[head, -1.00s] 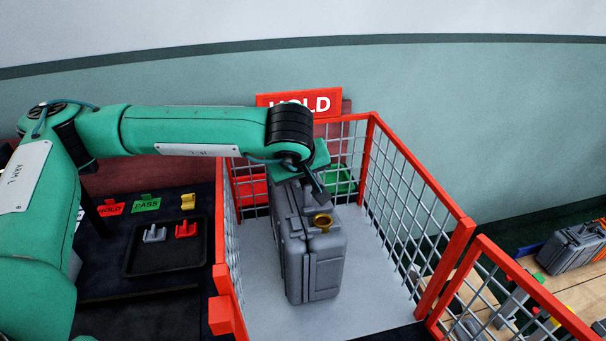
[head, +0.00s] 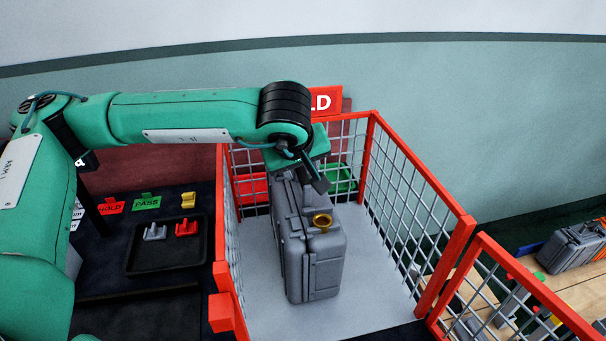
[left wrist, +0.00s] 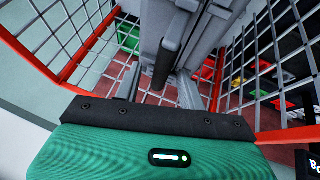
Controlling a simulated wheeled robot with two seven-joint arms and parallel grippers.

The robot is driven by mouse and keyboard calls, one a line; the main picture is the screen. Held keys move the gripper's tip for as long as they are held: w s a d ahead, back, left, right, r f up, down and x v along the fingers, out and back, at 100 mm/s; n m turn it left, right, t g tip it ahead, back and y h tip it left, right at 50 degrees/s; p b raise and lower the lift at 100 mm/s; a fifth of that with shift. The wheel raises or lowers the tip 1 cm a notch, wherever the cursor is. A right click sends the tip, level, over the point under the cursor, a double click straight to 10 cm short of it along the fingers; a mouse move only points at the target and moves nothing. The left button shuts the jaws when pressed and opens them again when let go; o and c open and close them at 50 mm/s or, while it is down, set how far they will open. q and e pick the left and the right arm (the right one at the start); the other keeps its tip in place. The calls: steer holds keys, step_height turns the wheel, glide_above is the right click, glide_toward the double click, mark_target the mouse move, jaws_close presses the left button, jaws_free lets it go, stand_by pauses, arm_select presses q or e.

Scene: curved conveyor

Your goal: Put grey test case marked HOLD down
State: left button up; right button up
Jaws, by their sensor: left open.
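The grey test case (head: 311,262) stands upright on the grey floor (head: 375,285) of a red-framed mesh cage (head: 440,262). A brass ring-shaped fitting (head: 321,221) sits on its top near end. No HOLD mark shows on the visible faces of the case. My left gripper (head: 316,180) is above the far part of the case's top, open. In the left wrist view its two fingers (left wrist: 160,88) are apart, with the dark handle bar (left wrist: 164,62) of the case showing between them. My right gripper is not in view.
A red HOLD sign (head: 327,100), partly hidden by my arm, stands behind the cage. Red and green bins (head: 341,180) are at its back. A black tray (head: 165,256) with small tags is left. Another grey case (head: 573,248) lies far right on a wooden surface.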

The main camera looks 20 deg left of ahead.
arm_select(q)
steer(key=v, duration=0.7)
steer(key=shift+r, duration=0.15)
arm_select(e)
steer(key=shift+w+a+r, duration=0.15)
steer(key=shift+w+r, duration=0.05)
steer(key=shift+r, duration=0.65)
arm_select(q)
steer(key=shift+s, duration=0.1)
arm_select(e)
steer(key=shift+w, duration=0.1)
